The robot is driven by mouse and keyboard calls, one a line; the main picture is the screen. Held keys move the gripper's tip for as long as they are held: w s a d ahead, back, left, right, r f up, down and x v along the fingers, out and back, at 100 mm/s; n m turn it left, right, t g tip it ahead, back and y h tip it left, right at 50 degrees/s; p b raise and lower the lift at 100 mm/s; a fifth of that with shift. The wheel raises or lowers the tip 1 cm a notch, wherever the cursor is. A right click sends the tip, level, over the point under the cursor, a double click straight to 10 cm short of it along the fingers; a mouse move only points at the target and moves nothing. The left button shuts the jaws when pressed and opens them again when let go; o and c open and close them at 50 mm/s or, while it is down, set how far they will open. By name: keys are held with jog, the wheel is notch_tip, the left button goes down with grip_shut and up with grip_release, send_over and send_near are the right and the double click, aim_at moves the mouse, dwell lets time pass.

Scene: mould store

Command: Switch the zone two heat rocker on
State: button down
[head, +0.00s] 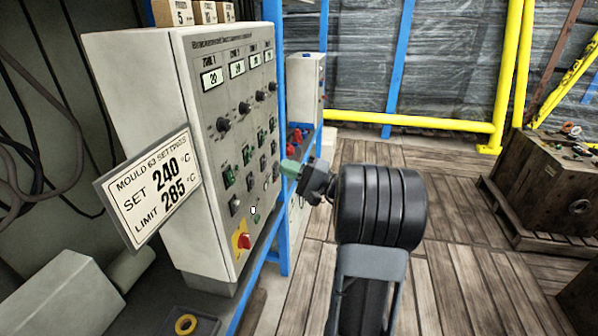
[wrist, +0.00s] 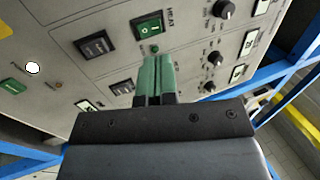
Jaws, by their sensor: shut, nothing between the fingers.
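A grey control panel (head: 215,130) carries columns marked zone 1, zone 2 and onward, each with a display, a knob and rockers. The zone two display (head: 237,68) is second from the left. My gripper (head: 290,168) has green fingertips, shut and empty, in front of the panel. The fingers (wrist: 158,62) hide part of the panel; contact cannot be told.
A red knob on yellow (head: 242,241) sits low on the panel. A blue post (head: 275,200) stands by the panel's right edge. Wooden floor (head: 470,250) is open at the right, before a wooden crate (head: 550,180).

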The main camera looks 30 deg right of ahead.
aim_at(250, 152)
jog(key=x, duration=0.8)
jog(key=shift+w+p, duration=0.1)
jog(key=shift+p, duration=0.25)
jog(key=shift+r, duration=0.1)
